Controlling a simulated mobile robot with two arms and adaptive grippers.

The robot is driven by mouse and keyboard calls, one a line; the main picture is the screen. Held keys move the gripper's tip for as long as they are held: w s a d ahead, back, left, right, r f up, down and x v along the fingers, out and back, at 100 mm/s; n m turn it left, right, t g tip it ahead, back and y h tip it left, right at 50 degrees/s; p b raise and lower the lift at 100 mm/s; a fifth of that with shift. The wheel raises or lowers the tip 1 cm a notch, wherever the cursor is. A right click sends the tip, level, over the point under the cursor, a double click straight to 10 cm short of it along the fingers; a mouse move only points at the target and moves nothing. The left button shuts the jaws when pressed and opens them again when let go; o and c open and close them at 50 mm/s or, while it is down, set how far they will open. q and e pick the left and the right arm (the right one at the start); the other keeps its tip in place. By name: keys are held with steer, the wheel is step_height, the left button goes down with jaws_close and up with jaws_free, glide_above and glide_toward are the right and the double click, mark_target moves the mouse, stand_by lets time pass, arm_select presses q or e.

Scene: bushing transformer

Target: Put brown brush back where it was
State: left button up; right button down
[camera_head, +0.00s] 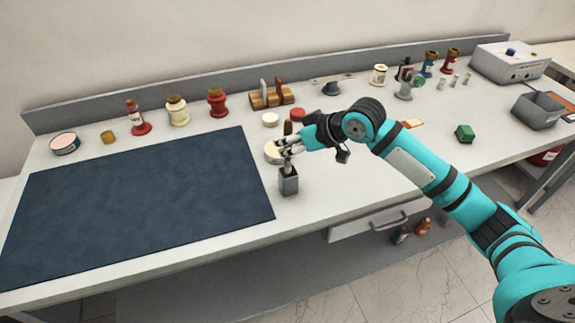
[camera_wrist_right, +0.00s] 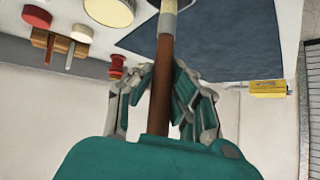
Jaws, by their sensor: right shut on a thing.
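The brown brush has a long brown handle (camera_wrist_right: 160,85) and a pale ferrule; its handle top (camera_head: 287,127) shows above my right gripper in the head view. My right gripper (camera_head: 289,146) is shut on the brush handle, which stands nearly upright between the fingers. The brush's lower end is at the mouth of a small grey square cup (camera_head: 288,186); I cannot tell how deep it sits inside. In the right wrist view, the fingers (camera_wrist_right: 163,95) are on both sides of the handle. My left gripper is not in view.
A dark blue mat (camera_head: 140,205) covers the left of the white table. A wooden rack (camera_head: 271,98), a round cream lid (camera_head: 275,151) and several bottles stand around and behind the gripper.

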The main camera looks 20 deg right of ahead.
mark_target(288, 172)
step_height(288, 172, down, 5)
steer(key=shift+f+p, duration=0.2)
steer(key=shift+p, duration=0.2)
steer(key=shift+f, duration=0.3)
steer(key=shift+f, duration=0.3)
steer(key=c, duration=1.4)
jaws_free()
steer(key=shift+f, duration=0.15)
steer(key=shift+o, duration=0.2)
steer(key=shift+s, duration=0.1)
